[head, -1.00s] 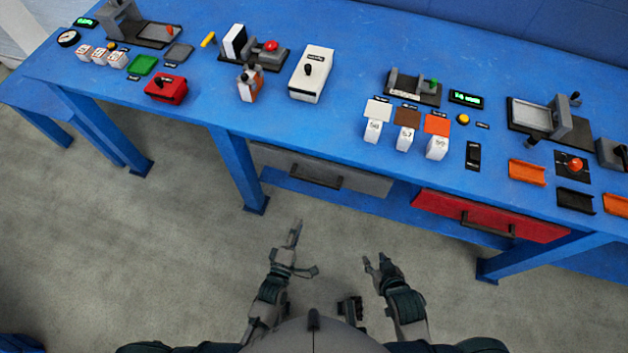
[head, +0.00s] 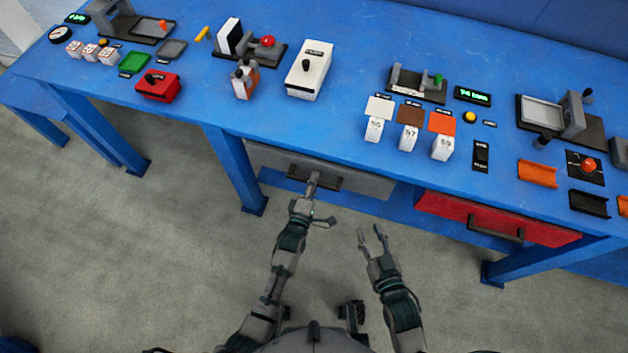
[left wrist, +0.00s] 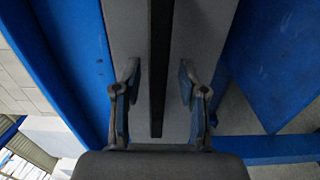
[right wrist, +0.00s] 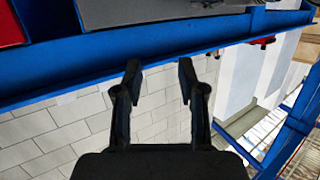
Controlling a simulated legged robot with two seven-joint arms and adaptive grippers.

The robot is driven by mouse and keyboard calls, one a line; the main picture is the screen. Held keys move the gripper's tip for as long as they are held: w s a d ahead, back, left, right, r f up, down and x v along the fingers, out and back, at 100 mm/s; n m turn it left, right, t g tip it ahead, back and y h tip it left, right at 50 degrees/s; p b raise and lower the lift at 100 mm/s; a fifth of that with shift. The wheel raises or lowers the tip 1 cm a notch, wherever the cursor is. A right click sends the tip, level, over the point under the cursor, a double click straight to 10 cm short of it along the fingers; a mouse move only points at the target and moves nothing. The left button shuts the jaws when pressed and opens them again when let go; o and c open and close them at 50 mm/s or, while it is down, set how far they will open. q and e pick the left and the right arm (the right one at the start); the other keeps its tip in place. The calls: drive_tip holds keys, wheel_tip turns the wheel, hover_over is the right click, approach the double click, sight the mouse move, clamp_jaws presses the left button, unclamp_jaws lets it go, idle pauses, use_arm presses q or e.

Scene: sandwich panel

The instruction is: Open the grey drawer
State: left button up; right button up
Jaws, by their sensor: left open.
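The grey drawer (head: 364,184) is under the blue table, left of centre in the head view, and looks shut. Its dark bar handle (head: 332,184) runs along its front. My left gripper (head: 313,182) is at the handle, overlapping it in the head view. In the left wrist view the open fingers (left wrist: 160,84) stand on either side of the black handle bar (left wrist: 161,45), with gaps on both sides. The grey drawer front (left wrist: 205,35) shows behind. My right gripper (head: 371,236) is open and empty, low in front of the table; its parted fingers show in the right wrist view (right wrist: 159,78).
A red drawer (head: 450,208) with a dark handle is to the right under the table. A blue table leg (head: 236,170) stands just left of the grey drawer. Blocks, switches and small fixtures cover the blue tabletop (head: 340,120). The floor in front is clear.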

use_arm(q)
drive_tip(key=shift+a, duration=0.1)
use_arm(e)
drive_tip(key=shift+a+r, duration=0.1)
drive_tip(key=shift+a, duration=0.05)
use_arm(q)
drive_tip(key=shift+a, duration=0.1)
clamp_jaws()
use_arm(e)
drive_tip(key=shift+a, duration=0.1)
